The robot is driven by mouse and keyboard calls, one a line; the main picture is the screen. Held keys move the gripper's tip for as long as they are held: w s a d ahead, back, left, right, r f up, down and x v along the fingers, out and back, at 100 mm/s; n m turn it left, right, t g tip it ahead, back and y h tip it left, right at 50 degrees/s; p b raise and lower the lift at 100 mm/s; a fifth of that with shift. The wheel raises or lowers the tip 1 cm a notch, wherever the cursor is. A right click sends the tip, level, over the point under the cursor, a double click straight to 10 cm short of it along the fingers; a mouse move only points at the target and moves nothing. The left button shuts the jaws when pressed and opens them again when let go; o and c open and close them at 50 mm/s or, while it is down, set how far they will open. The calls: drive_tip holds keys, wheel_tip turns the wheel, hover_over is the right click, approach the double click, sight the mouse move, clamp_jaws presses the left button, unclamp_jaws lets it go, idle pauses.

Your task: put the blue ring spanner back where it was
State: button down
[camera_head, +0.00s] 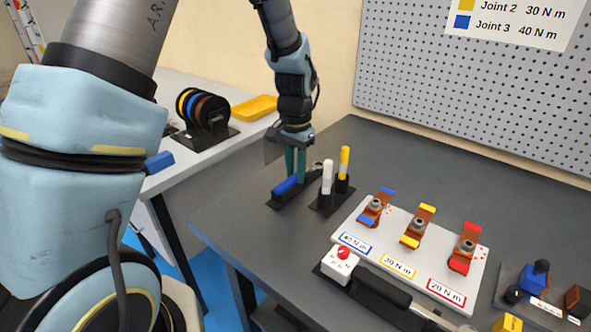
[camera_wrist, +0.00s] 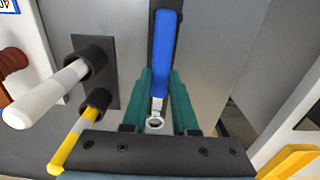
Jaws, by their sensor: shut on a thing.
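The blue ring spanner shows its blue handle (camera_head: 287,186) at the left of the dark table in the head view. In the wrist view its handle (camera_wrist: 167,55) points away and its metal ring end (camera_wrist: 156,124) lies near my gripper's palm. My gripper (camera_head: 295,180) points down, its green fingers (camera_wrist: 162,78) shut on the spanner from both sides. The spanner lies along a narrow black holder (camera_head: 273,205), over or in it; I cannot tell whether it rests fully there. The fingers hide part of the spanner.
Close to the right, a black stand (camera_head: 325,208) holds a white marker (camera_head: 327,176) and a yellow one (camera_head: 344,162). A white board (camera_head: 388,250) with busbar joints lies further right, with a torque wrench (camera_head: 378,291) before it. Bare table lies left of the holder.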

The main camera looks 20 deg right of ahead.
sight(295, 175)
drive_tip(key=c, duration=0.7)
unclamp_jaws()
wheel_tip(295, 175, up, 13)
drive_tip(key=b, duration=0.2)
drive_tip(key=s+a+f+n, duration=0.1)
drive_tip(key=a+f+n, duration=0.1)
drive_tip(key=a, duration=0.8)
drive_tip(key=s+a+f+n+t, duration=0.1)
drive_tip(key=a+n, duration=0.4)
drive_tip(key=a, duration=0.5)
drive_tip(key=s+a+f+n, duration=0.2)
drive_tip(key=a+f+n, duration=0.1)
drive_tip(key=a, duration=0.7)
drive_tip(key=shift+a+f+n+t, duration=0.1)
drive_tip(key=shift+n+t, duration=0.2)
drive_tip(key=shift+n, duration=0.2)
